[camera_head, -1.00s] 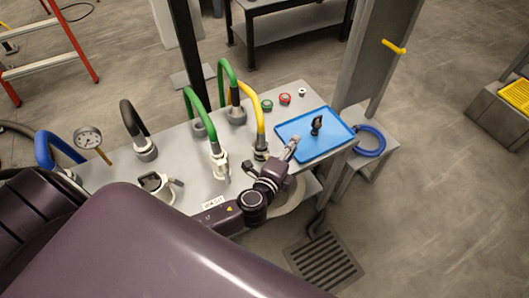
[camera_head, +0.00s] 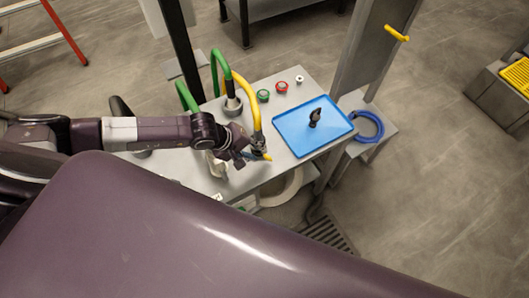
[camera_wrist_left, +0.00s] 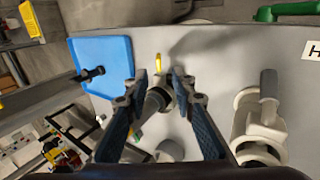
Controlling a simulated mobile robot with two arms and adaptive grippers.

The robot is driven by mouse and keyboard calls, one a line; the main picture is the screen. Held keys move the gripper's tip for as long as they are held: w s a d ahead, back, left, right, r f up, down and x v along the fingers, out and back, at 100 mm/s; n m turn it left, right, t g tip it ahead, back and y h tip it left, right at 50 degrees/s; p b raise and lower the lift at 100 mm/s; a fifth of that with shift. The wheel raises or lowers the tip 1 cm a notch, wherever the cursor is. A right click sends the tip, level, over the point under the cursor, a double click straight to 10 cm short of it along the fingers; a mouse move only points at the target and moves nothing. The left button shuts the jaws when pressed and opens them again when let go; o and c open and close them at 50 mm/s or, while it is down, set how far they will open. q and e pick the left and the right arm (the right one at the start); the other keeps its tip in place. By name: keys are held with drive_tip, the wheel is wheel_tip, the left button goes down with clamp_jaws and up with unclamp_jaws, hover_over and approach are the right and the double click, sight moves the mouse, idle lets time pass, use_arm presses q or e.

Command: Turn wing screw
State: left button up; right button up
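My left gripper (camera_head: 258,152) reaches in from the left over the bench, at the foot of the yellow hose. In the left wrist view its two fingers (camera_wrist_left: 157,85) are apart, on either side of a dark grey fitting (camera_wrist_left: 157,102). I cannot tell whether they touch it. A yellow tip (camera_wrist_left: 158,63) shows just beyond the fitting. No part is clearly recognisable as the wing screw. A black upright part (camera_head: 315,117) stands on the blue tray (camera_head: 290,135), apart from the gripper. My right gripper is not in view.
The yellow hose (camera_head: 254,100) and green hoses (camera_head: 226,65) arch beside my left arm. A white fitting (camera_wrist_left: 260,125) stands to the right in the wrist view. Red (camera_head: 282,87) and green (camera_head: 263,96) knobs sit behind the tray. A post (camera_head: 365,55) rises beyond it.

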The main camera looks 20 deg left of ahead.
sight(265, 156)
use_arm(q)
drive_tip(key=shift+p+x, duration=0.65)
drive_tip(key=shift+x, duration=2.85)
drive_tip(key=shift+d, duration=0.15)
clamp_jaws()
